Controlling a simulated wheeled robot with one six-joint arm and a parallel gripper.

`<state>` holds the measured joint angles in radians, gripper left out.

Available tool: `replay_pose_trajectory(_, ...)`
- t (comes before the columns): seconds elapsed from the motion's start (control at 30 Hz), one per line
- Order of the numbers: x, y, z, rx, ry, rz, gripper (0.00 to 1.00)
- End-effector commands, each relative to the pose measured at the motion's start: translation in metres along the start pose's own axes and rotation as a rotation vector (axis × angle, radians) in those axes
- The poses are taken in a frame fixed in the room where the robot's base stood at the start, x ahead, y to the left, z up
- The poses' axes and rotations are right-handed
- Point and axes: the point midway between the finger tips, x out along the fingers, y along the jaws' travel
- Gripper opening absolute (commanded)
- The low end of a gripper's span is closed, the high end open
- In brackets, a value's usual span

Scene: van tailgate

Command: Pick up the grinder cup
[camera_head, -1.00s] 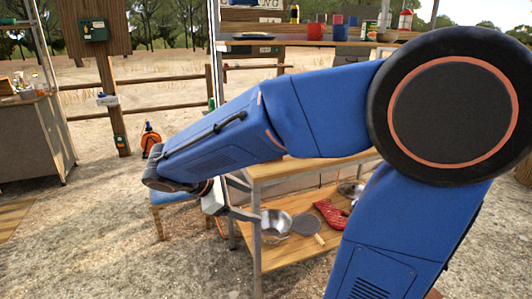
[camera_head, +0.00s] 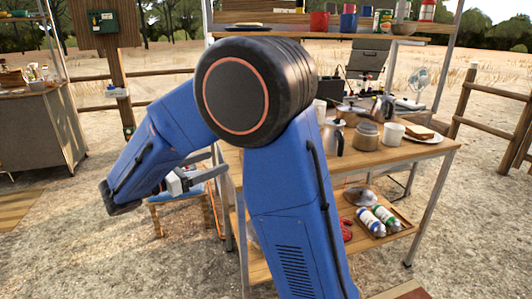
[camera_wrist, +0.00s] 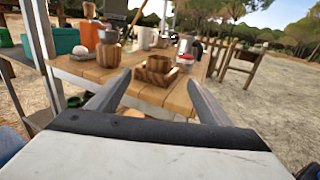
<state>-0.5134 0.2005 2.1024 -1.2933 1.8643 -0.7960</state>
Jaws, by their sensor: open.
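My gripper (camera_head: 220,160) is open beside the left end of the wooden table, and its two fingers point right in the head view. In the wrist view my gripper (camera_wrist: 157,77) has a finger on each side, with nothing held between them. I cannot tell for sure which of these is the grinder cup. In the head view a brown jar with a grey lid (camera_head: 366,136) stands on the table.
The wooden table (camera_head: 425,150) also bears a metal pot (camera_head: 334,137), a white mug (camera_head: 392,134) and a plate (camera_head: 424,134). Bottles (camera_head: 371,222) lie on its lower shelf. A raised shelf (camera_head: 285,30) stands behind. My arm hides the table's left part in the head view.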

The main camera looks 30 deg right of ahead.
Motion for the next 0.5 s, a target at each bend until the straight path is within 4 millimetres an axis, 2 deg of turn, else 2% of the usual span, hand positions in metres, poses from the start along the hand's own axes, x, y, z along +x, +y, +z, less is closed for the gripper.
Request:
replay_pose_trajectory(0.17, 0.017, 0.001, 0.0, -0.002, -0.003, -0.001, 0.73)
replay_pose_trajectory(0.5, 0.075, 0.0, 0.0, -0.001, -0.003, -0.003, 0.73)
